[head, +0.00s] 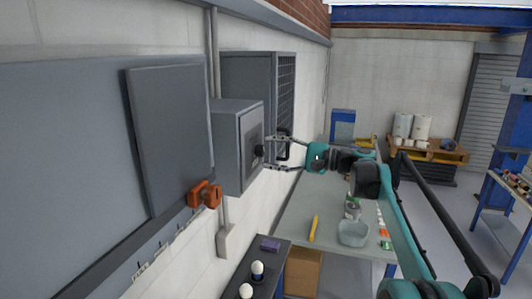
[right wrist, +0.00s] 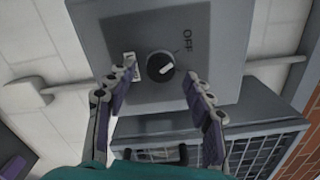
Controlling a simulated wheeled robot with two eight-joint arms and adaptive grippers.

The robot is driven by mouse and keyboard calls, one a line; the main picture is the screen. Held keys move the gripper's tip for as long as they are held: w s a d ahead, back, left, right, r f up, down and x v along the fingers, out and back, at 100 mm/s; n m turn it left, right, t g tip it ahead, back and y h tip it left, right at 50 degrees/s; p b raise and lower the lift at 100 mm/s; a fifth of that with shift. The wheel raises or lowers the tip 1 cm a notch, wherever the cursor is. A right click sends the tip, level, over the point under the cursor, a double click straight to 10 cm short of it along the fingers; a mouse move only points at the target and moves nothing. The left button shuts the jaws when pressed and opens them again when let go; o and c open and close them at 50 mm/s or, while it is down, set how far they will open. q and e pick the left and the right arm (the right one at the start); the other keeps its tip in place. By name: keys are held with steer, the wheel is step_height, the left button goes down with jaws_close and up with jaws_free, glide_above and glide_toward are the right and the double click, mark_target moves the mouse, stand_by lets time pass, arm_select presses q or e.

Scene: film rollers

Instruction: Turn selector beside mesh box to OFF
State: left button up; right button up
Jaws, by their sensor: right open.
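The selector is a round black knob with a white pointer mark, on the front of a grey box (head: 228,150). In the head view the selector (head: 259,151) faces my right gripper (head: 269,152). In the right wrist view the selector (right wrist: 160,66) shows between the two fingers of my right gripper (right wrist: 160,74), which is open. The pointer mark is angled, not clearly aimed at the printed OFF label (right wrist: 187,41). I cannot tell whether the fingers touch the knob. The mesh box (head: 286,90) is mounted just beyond the grey box. My left gripper is out of view.
A grey panel (head: 70,150) with an orange part (head: 204,194) is on the near wall. Below is a workbench (head: 297,218) with a yellow tool (head: 314,228) and a clear container (head: 353,233). A black handle (head: 284,144) sits by the mesh box.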

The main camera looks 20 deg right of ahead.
steer(key=v, duration=0.9)
steer(key=shift+s+d, duration=0.2)
steer(key=shift+s, duration=0.05)
steer(key=s+a+f+n+g+h+b, duration=0.15)
steer(key=s+a+f+b, duration=0.3)
steer(key=f, duration=0.45)
steer(key=s+a+f+n+g+h+b, duration=0.1)
steer(key=s+a+f+h+b, duration=0.3)
steer(key=f, duration=0.6)
steer(key=s+a+f+n+g+h+b, duration=0.1)
steer(key=s+a+f+b, duration=0.1)
steer(key=a+f+b, duration=0.55)
arm_select(q)
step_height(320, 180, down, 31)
steer(key=b, duration=1.5)
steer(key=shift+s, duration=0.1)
arm_select(e)
steer(key=s+d+f+n+h, duration=0.1)
steer(key=s+f, duration=0.5)
steer(key=f, duration=0.7)
steer(key=s+d+f+n+h, duration=0.1)
steer(key=s+f+n+h, duration=0.3)
steer(key=f, duration=0.9)
steer(key=s+d+f+n+h, duration=0.1)
steer(key=s+f+n+h, duration=0.1)
steer(key=s+f, duration=0.7)
step_height(320, 180, down, 5)
steer(key=shift+s+t+h, duration=0.35)
steer(key=shift+h, duration=0.4)
steer(key=shift+n, duration=0.25)
